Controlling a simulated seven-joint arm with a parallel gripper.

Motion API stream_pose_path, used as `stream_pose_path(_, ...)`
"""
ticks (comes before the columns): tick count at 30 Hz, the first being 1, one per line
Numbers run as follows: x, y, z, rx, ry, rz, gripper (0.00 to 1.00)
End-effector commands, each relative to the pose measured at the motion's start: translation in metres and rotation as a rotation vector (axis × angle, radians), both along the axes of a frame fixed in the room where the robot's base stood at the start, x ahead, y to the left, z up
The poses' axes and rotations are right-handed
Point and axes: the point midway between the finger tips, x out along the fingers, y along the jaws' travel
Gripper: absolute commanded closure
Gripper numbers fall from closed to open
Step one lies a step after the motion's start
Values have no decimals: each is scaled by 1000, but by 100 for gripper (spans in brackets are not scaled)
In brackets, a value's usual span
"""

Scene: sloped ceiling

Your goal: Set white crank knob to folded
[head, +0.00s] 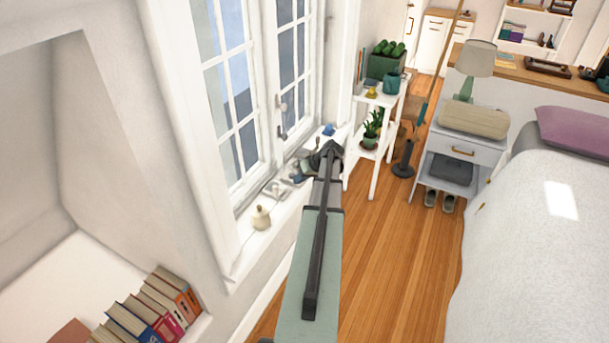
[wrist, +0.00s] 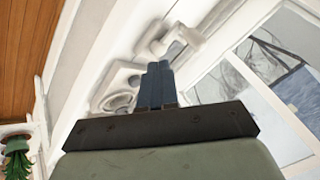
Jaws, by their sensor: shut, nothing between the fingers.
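The white window crank mechanism lies along the sill in the wrist view, with a rounded part (wrist: 115,95) just left of my fingers and another white piece (wrist: 185,38) beyond them. I cannot tell for sure which part is the crank knob or whether it is folded. In the head view a pale crank fitting (head: 275,188) sits at the foot of the window. My gripper (wrist: 158,72) is shut, with its dark blue fingers together and empty. The fingers overlap the crank in the wrist view; contact cannot be told. In the head view my wrist partly hides this area.
A small cream pot (head: 261,217) stands on the sill nearer me. A blue object (head: 328,130) is at its far end. A white plant shelf (head: 362,160) stands just beyond my arm. Books (head: 150,308) lie at lower left. Wooden floor (head: 395,235) is open before the bed.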

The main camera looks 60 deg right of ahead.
Motion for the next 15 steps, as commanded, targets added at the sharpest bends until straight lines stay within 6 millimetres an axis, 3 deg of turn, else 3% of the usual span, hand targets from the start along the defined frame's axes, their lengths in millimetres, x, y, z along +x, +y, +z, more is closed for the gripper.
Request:
stream_pose_path(6,24,2,-32,2,0,2,100)
stream_pose_path(15,46,27,-31,1,0,1,100)
